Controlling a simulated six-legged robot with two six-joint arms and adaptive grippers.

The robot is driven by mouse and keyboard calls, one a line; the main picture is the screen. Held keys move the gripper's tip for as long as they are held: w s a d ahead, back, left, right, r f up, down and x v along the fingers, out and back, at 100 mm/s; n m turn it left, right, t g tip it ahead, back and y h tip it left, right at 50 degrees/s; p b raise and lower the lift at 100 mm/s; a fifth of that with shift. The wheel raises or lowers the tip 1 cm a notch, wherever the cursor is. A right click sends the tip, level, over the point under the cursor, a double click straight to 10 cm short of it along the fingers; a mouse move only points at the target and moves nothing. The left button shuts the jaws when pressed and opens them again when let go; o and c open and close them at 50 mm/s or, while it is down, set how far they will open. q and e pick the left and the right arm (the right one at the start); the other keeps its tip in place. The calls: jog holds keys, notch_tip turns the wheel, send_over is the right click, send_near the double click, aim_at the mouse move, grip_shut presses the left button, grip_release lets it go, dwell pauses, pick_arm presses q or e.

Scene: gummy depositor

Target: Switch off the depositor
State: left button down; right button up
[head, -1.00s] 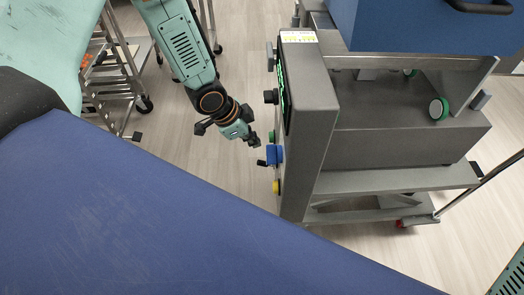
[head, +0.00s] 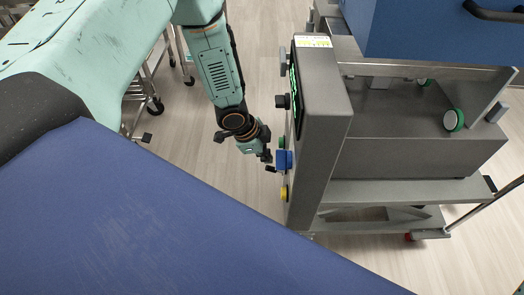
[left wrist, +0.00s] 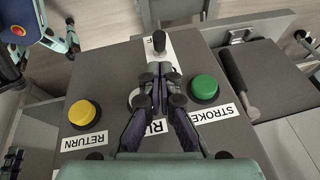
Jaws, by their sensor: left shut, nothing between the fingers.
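The depositor (head: 325,130) is a grey machine with a control panel on its left side in the head view. A blue switch part (head: 284,160) sits on that panel between a green button and a yellow button. My left gripper (head: 268,157) is shut and empty, right beside the blue part; I cannot tell whether they touch. In the left wrist view its fingers (left wrist: 160,78) stand over the panel, between the yellow RETURN button (left wrist: 82,113) and the green STROKE button (left wrist: 204,87). They hide most of the switch and its label. My right gripper is not in view.
A metal toggle (left wrist: 159,42) stands beyond the fingertips, and a black handle (left wrist: 238,85) lies at the panel's right. A black knob (head: 283,101) sticks out above the green button. A wire rack trolley (head: 145,85) stands at left, with clear floor between.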

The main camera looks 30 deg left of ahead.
aim_at(269, 168)
pick_arm(q)
jog(key=shift+b+x, duration=0.35)
jog(key=shift+x, duration=1.8)
jog(key=shift+s+a+f+t+h, duration=0.25)
jog(key=shift+a+t+h, duration=0.15)
jog(key=shift+h, duration=0.2)
jog(key=shift+s+a+f+t+h+b, duration=0.15)
jog(key=shift+a+f+t+h+b, duration=0.25)
jog(key=shift+h+b, duration=0.3)
jog(key=h+b, duration=0.1)
jog(key=f+t+h+b, duration=0.2)
jog(key=shift+s+a+n, duration=0.25)
jog(key=shift+a+n, duration=0.05)
jog(key=shift+a, duration=0.1)
jog(key=shift+r, duration=0.2)
jog(key=shift+r+p, duration=0.6)
jog(key=shift+r, duration=0.1)
